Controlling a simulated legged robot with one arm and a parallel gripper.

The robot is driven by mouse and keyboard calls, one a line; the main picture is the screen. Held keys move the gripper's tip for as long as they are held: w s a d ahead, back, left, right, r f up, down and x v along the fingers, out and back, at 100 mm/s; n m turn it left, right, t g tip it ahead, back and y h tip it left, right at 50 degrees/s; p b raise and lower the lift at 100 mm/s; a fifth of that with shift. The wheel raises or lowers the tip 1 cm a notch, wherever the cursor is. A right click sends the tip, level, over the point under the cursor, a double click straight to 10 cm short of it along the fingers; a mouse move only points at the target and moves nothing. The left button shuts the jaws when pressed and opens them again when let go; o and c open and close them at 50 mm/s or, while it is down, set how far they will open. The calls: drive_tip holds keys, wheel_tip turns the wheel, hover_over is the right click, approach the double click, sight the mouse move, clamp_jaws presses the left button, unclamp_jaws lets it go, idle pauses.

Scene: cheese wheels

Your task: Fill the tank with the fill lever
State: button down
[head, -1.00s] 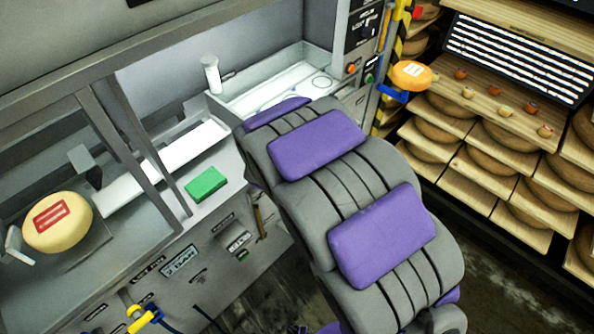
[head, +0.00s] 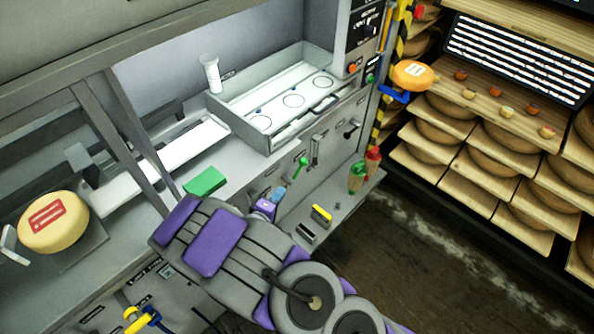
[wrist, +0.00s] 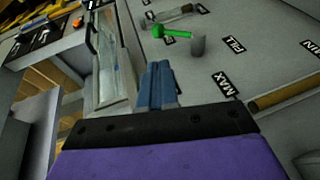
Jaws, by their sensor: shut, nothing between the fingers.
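My gripper (head: 278,194) has its blue fingers shut and empty, in front of the machine's front panel. The wrist view shows the closed fingers (wrist: 157,84) pointing toward the panel. A lever with a green handle (head: 300,167) is on the panel, just above and right of my fingertips in the head view. In the wrist view this green lever (wrist: 172,32) lies beyond the fingertips, near a label that seems to read FILL (wrist: 234,44); they look apart. A MAX label (wrist: 226,85) is nearby. A basin (head: 268,141) with ring marks sits above the panel; I cannot tell whether it is the tank.
A green block (head: 205,181) lies on the counter beside my arm. A black-knobbed lever (head: 352,128) is farther right on the panel. A low shelf (head: 335,206) holds green and red cups (head: 357,177) and a yellow-topped item (head: 321,214). Cheese racks (head: 480,150) stand at right.

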sight(302, 165)
drive_tip(key=shift+s, duration=0.1)
idle(0.3)
drive_tip(key=b+x, duration=0.4)
drive_tip(key=x, duration=1)
drive_tip(key=shift+d, duration=0.15)
drive_tip(key=shift+r+p, duration=0.1)
drive_tip(key=shift+p, duration=0.25)
